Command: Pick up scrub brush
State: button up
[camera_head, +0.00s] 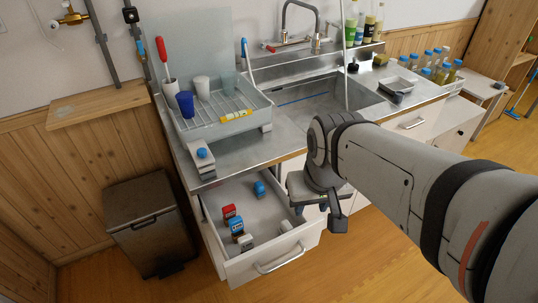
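I cannot say for sure which thing is the scrub brush. A long red handle (162,50) stands upright in a holder on the left of the dish rack, and its lower end is hidden. A thin white and blue handle (246,52) leans at the rack's back right corner; its head is not clear. My gripper (338,222) hangs in front of the counter's front edge, right of the open drawer and well away from both handles. It appears to hold nothing, but its fingers are too unclear to judge.
The pulled-out drawer (290,262) holds several small capped items. The dish rack (262,108) carries a blue cup (185,104) and a white cup (202,88). A faucet (316,42) stands behind the sink. A dark bin (147,225) stands left of the drawer.

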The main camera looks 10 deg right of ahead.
aim_at(287, 225)
jog(key=shift+o, duration=1.2)
jog(key=shift+w+a+f, duration=0.1)
jog(key=shift+w+f, duration=0.05)
jog(key=shift+f, duration=0.1)
jog(key=shift+o, duration=0.4)
jog(key=w+f+n+g+b, duration=0.1)
jog(key=w+f+b, duration=0.2)
jog(key=w+f, duration=0.2)
jog(key=w+f+n+g+b, duration=0.1)
jog(key=w+f+n+b, duration=0.1)
jog(key=w+f, duration=0.4)
notch_tip(287, 225, down, 6)
jog(key=shift+w+a+r+b, duration=0.1)
jog(key=shift+w+a+b, duration=0.2)
jog(key=shift+b, duration=0.25)
jog(key=shift+n+g, duration=0.3)
jog(key=shift+n, duration=0.1)
jog(key=f, duration=0.1)
jog(key=w+f, duration=0.1)
jog(key=f, duration=0.2)
jog(key=shift+w+b, duration=0.3)
jog(key=shift+b, duration=0.05)
jog(key=f, duration=0.3)
jog(key=f+b, duration=0.1)
jog(key=f, duration=0.3)
jog(key=shift+w+d+f, duration=0.1)
jog(key=shift+w+f, duration=0.1)
jog(key=shift+f, duration=0.05)
jog(key=shift+c, duration=0.2)
